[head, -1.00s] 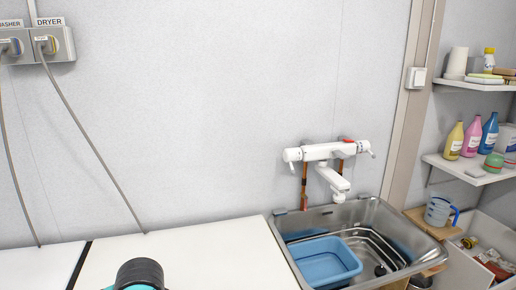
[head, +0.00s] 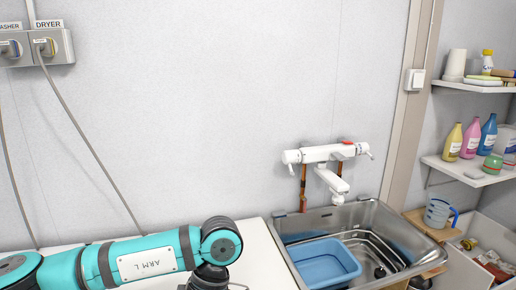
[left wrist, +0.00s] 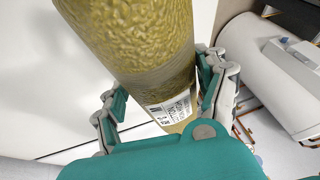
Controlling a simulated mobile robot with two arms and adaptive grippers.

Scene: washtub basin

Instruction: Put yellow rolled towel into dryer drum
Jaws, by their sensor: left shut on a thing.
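The yellow rolled towel (left wrist: 140,35) fills the upper middle of the left wrist view, with a small white printed label (left wrist: 170,112) near its lower end. My left gripper (left wrist: 160,82) is shut around it, one finger on each side. The towel's far end runs out of the picture. In the head view my left arm lies across the lower left, over a white top surface (head: 262,262); its gripper and the towel do not show there. The dryer drum is not in view. My right gripper is not in view.
A DRYER-labelled socket (head: 50,45) with a hanging cable is on the wall at left. A steel sink (head: 372,212) with a blue basin (head: 322,262) is right of the white top, below a white tap (head: 322,153). Shelves (head: 485,175) with bottles are at far right.

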